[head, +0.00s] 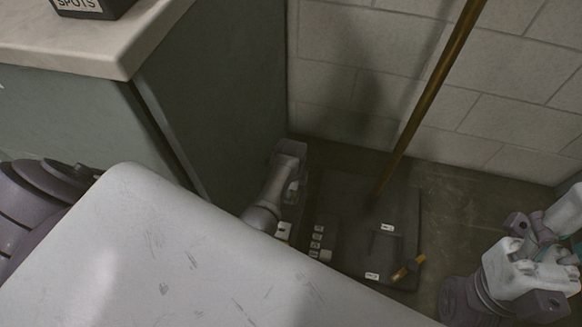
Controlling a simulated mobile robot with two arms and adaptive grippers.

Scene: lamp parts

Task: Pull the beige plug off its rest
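A small beige block (325,255), which looks like the plug, is at the lower end of a dark strip with several pale sockets (316,238) on the floor. The rest under it is too small and dark to make out. A grey arm part of mine, with a dark end piece (291,190), reaches down beside the cabinet, left of the strip. Its fingers cannot be made out. On the right, my white and grey right gripper (535,250) with teal parts is partly cut by the picture edge, well apart from the beige block. I cannot tell its finger opening.
A dark flat base (405,210) with white labels lies right of the strip. A yellow and black piece (408,267) lies on it. A brown pole (425,100) slants up from it. A green cabinet (225,90) stands left; a block wall (500,130) is behind.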

